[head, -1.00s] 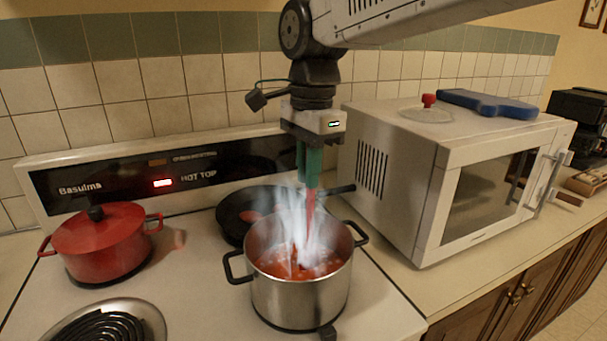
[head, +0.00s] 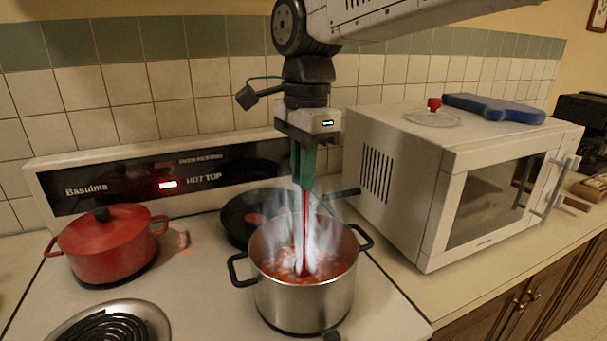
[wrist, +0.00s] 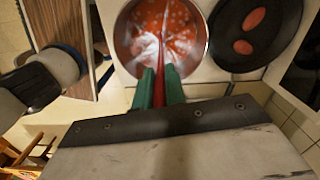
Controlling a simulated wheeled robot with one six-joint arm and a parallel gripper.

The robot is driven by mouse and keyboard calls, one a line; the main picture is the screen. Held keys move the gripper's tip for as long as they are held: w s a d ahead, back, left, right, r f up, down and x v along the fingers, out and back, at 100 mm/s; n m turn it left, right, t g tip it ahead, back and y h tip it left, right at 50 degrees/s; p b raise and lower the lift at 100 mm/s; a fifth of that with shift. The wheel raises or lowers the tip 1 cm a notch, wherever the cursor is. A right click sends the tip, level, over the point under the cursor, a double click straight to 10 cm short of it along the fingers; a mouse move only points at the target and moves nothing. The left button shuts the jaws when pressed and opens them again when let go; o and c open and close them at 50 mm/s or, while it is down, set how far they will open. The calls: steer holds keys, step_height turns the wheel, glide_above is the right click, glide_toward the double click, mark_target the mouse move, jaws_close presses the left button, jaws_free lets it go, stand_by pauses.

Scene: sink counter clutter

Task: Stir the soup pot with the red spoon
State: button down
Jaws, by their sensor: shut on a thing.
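The steel soup pot (head: 303,297) stands on the front right of the stove, with steaming red soup inside. It also shows in the wrist view (wrist: 125,62), directly beyond my fingers. My gripper (head: 304,180) has green fingers and points down above the pot. It is shut on the red spoon (head: 306,215), whose shaft runs down into the soup. In the wrist view the spoon (wrist: 160,88) sits between the two green fingers. The spoon's lower end is hidden by soup and steam.
A black pan (head: 240,208) with reddish pieces sits behind the pot, its handle towards the microwave (head: 400,205). A lidded red pot (head: 105,250) stands at left. A glass lid (head: 432,118) and blue board (head: 493,108) lie on the microwave. A bare coil burner (head: 105,328) is front left.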

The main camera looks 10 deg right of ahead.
steer(key=shift+r, duration=5.5)
steer(key=shift+r, duration=2.5)
